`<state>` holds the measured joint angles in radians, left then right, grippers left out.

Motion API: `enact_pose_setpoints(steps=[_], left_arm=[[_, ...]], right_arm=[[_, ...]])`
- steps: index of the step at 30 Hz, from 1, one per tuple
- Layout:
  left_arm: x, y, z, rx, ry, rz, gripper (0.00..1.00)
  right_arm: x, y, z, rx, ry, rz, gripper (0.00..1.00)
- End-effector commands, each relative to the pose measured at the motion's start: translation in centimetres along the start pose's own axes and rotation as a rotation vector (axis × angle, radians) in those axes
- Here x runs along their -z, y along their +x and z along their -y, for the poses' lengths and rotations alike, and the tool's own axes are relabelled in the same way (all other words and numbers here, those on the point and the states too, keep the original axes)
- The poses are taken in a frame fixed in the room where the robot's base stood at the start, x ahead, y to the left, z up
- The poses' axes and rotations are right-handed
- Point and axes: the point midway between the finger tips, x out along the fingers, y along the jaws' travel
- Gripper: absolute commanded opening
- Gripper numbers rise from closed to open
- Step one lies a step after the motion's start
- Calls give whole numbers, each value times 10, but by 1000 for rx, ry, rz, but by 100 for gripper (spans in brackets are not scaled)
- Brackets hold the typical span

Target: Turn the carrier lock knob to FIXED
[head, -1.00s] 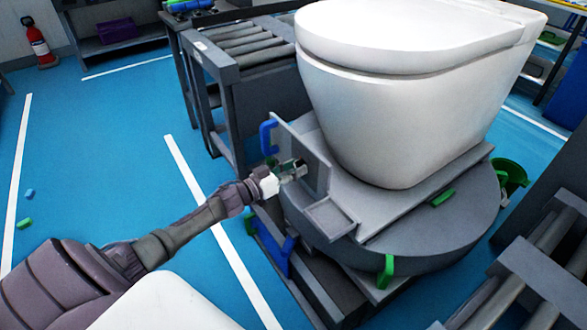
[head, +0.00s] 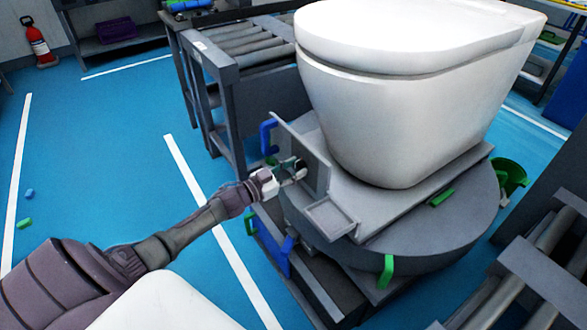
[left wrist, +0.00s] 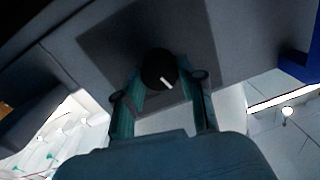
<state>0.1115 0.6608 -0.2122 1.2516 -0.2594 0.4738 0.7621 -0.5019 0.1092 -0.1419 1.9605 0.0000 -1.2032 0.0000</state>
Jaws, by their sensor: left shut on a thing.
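The carrier lock knob (left wrist: 160,72) is a round black knob with a white pointer mark, on a dark square plate (left wrist: 105,45) in the left wrist view. The pointer slants toward the lower right there. My left gripper (left wrist: 157,88) has its two fingers on either side of the knob and is shut on it. In the head view my left gripper (head: 294,170) reaches the grey upright panel (head: 300,140) on the carrier; the gripper hides the knob there. I cannot read any FIXED label. My right gripper is not in view.
A white toilet (head: 400,110) stands on the round grey carrier (head: 430,240), just right of the panel. A blue handle (head: 267,137) sticks out at the panel's left edge. A small grey tray (head: 330,218) juts out below. Blue floor lies open at the left.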

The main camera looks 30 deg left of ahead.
Motion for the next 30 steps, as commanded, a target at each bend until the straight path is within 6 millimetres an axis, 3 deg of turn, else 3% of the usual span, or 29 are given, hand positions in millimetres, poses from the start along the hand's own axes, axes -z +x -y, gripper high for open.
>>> enact_pose_setpoints(steps=[11, 30], left_arm=[[-1, 0, -2, -4, 356, -18, 4], [-3, 0, -3, -11, 880, -41, 4]], right_arm=[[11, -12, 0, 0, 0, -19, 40], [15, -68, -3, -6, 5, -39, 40]])
